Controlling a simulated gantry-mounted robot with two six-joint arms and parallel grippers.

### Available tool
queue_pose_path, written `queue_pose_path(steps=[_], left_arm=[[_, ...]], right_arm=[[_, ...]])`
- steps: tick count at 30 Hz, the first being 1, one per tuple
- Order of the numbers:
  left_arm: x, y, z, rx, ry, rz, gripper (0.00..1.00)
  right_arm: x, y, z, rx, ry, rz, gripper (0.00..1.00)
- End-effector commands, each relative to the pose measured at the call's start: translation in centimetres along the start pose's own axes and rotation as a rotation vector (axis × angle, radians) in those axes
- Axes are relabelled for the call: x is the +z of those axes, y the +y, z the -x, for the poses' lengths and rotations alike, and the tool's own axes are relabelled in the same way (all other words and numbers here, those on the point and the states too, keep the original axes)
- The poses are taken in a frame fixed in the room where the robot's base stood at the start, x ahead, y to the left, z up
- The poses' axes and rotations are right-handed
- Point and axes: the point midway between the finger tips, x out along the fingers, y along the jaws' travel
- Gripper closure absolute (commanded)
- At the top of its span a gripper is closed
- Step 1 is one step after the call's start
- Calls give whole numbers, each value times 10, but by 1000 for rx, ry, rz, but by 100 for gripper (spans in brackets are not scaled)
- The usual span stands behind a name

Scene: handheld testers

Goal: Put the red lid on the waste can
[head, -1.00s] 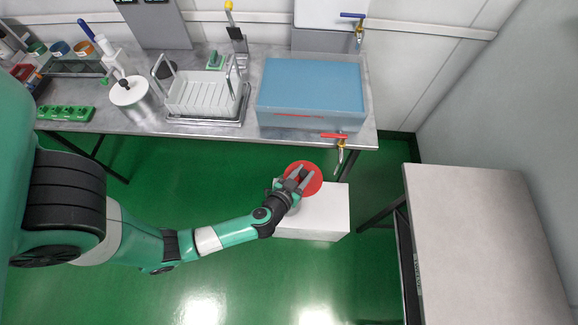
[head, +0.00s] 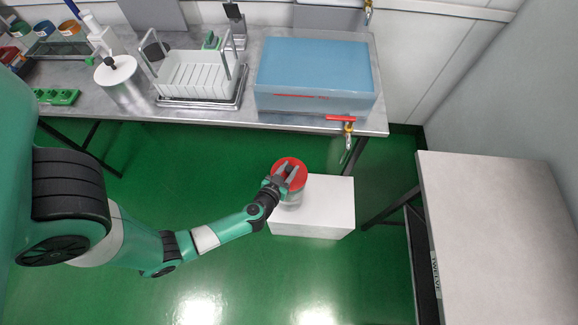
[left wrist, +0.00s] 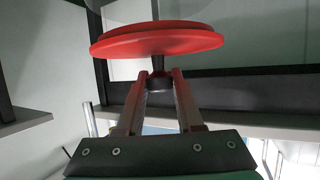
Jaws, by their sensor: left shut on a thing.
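My left gripper (head: 284,174) is shut on the black knob (left wrist: 159,72) of the red lid (head: 299,178). In the left wrist view the lid (left wrist: 155,42) is a wide red disc beyond my fingertips, nearly edge-on, with the knob between the fingers. I cannot tell whether the lid touches the rim. My right gripper is not in view.
The white box (head: 330,217) stands on the green floor. A grey bench (head: 215,115) behind it carries a blue-filled tank (head: 315,72), a rack (head: 197,78) and a steel canister (head: 121,80). A red-handled tap (head: 341,118) juts out near the box. A pale table (head: 500,240) is at the right.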

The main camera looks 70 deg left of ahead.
Motion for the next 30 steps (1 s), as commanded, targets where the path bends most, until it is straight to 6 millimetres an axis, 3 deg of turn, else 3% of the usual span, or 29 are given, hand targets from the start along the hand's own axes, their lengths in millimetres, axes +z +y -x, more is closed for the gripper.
queue_pose_path(steps=[6, 26, 27, 30], left_arm=[[34, 0, -14, 0, 0, 0, 100], [42, 0, -18, 1, 0, 0, 100], [42, 0, -18, 1, 0, 0, 59], [42, 0, -18, 0, 0, 0, 41]], right_arm=[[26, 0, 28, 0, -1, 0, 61], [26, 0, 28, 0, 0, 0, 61], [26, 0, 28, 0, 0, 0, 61], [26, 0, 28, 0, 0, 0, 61]])
